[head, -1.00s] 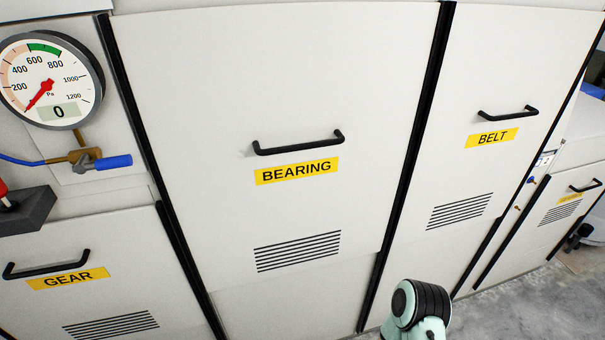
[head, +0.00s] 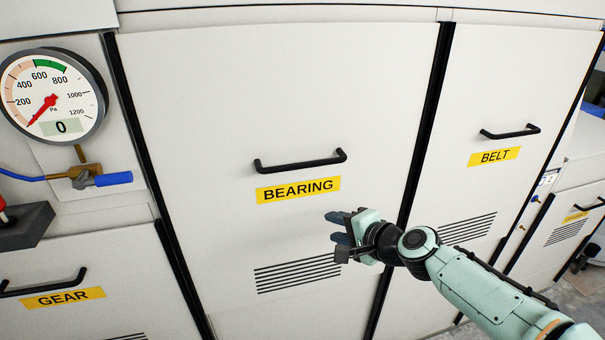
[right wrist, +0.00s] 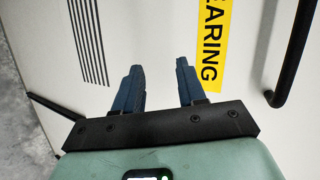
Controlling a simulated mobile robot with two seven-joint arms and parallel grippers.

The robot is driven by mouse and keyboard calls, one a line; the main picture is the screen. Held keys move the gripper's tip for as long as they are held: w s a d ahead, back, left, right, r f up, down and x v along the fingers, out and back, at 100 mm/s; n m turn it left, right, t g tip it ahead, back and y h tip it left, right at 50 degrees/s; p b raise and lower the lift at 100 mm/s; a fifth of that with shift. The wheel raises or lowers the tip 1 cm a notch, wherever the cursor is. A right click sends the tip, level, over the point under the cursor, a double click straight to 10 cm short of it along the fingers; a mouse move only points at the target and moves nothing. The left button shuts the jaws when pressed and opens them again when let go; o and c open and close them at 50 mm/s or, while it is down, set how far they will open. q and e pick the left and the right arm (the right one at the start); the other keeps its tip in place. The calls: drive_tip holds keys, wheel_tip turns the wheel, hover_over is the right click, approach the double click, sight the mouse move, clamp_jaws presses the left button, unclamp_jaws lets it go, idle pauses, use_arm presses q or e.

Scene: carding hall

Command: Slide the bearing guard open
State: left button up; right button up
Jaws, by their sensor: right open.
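The bearing guard (head: 200,130) is a large pale panel in the middle of the head view, between black vertical rails. It has a black bar handle (head: 300,164) above a yellow BEARING label (head: 298,190) and a slotted vent below. My right gripper (head: 335,227) is open and empty, in front of the panel, below and right of the label. In the right wrist view its two blue fingers (right wrist: 158,85) are apart; the label (right wrist: 212,45) and the handle (right wrist: 297,55) lie to their right. My left gripper is not in view.
The belt guard (head: 490,90) with its own handle is to the right. A gear guard (head: 80,315) is at lower left, under a pressure gauge (head: 52,95) reading near zero and a blue-handled valve (head: 105,180). Grey floor shows at lower right.

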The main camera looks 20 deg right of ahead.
sight(305, 167)
drive_tip(key=s+a+r+t+y, duration=0.1)
drive_tip(key=s+r+t+y, duration=0.3)
drive_tip(key=r, duration=1.1)
drive_tip(key=w+a+f, duration=0.1)
drive_tip(key=w, duration=0.2)
drive_tip(key=w+a+g+h+p, duration=0.1)
drive_tip(key=w+a, duration=0.1)
drive_tip(key=w, duration=0.2)
drive_tip(key=w+a+f+h+p, duration=0.1)
drive_tip(key=w+a, duration=0.1)
drive_tip(key=w, duration=0.2)
drive_tip(key=shift+w+f, duration=0.1)
drive_tip(key=shift+f, duration=0.25)
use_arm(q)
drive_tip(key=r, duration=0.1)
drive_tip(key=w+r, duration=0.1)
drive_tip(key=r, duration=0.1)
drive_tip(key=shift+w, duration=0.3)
use_arm(e)
drive_tip(key=shift+c, duration=0.3)
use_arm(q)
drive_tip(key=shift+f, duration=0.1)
use_arm(e)
drive_tip(key=shift+f, duration=0.1)
clamp_jaws()
